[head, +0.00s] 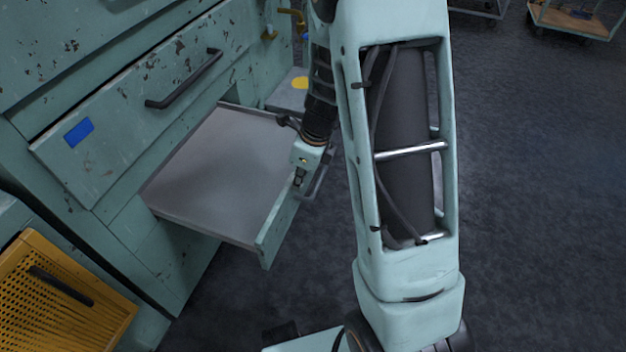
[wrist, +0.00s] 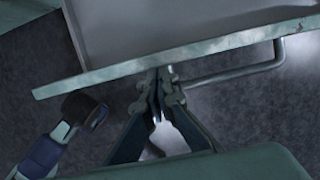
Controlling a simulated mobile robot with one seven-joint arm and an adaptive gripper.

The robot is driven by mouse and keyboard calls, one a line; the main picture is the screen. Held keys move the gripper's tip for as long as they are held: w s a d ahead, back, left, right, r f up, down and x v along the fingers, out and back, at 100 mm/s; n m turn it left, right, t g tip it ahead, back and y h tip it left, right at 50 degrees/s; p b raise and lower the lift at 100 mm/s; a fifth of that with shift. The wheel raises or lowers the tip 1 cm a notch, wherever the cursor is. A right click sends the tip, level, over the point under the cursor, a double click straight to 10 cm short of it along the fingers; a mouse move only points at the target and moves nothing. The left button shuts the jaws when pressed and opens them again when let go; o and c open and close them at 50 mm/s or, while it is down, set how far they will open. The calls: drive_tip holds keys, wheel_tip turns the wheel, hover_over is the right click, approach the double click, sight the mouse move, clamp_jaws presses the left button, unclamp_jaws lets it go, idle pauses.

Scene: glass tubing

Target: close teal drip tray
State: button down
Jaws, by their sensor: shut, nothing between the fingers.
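The teal drip tray (head: 215,165) is a shallow grey-floored drawer with a teal front, pulled well out of the teal cabinet and empty. Its front panel (head: 278,230) carries a bar handle, partly behind my wrist in the head view. In the wrist view the front's edge (wrist: 170,58) crosses the picture on a slant, with the handle (wrist: 240,76) to the right of my fingers. My gripper (wrist: 160,82) is shut and empty, at the outer side of the front, left of the handle there. I cannot tell whether the fingertips touch the front.
A closed drawer (head: 130,120) with a dark handle and blue label sits above the tray. A yellow perforated panel (head: 65,295) stands at lower left. A surface with a yellow disc (head: 300,83) lies beyond the tray. The dark floor (head: 540,200) at right is clear.

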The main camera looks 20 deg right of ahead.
drive_tip(key=w+a+p, duration=1)
drive_tip(key=w+a, duration=0.2)
drive_tip(key=a, duration=0.4)
drive_tip(key=shift+a, duration=0.25)
